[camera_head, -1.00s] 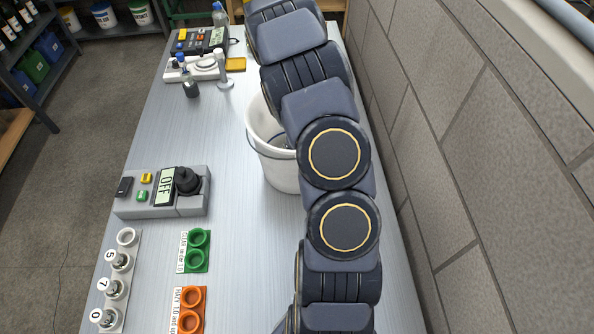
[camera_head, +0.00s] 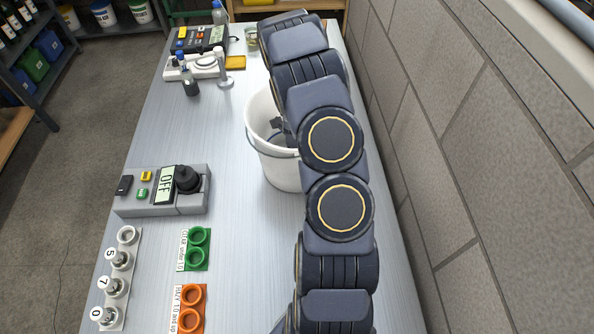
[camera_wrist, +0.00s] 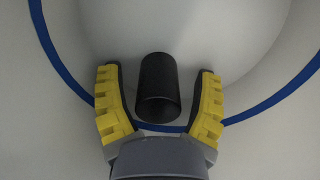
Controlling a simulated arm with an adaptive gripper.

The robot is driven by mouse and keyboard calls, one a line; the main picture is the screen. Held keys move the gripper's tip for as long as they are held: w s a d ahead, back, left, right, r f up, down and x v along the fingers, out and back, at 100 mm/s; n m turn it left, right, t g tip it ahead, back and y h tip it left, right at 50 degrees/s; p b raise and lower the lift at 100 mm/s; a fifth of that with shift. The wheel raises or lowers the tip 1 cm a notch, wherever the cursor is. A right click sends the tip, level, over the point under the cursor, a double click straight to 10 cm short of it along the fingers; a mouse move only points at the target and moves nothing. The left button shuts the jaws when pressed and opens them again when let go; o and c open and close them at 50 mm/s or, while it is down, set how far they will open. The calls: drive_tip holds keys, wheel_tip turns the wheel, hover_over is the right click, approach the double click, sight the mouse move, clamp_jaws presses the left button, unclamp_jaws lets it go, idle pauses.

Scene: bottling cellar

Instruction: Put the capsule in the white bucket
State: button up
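The white bucket (camera_head: 281,176) stands on the bench, partly hidden behind my arm. My gripper (camera_wrist: 160,104) is over or in the bucket; its dark end shows just inside the rim in the head view. In the wrist view its yellow-padded fingers are spread. The capsule is hidden in the head view.
A blue band (camera_wrist: 61,70) curves around the bucket in the wrist view. A block wall (camera_head: 480,150) runs along the right.

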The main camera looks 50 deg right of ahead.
wheel_tip(320, 180, up, 12)
drive_tip(key=shift+r, duration=0.15)
idle(0.6)
idle(0.4)
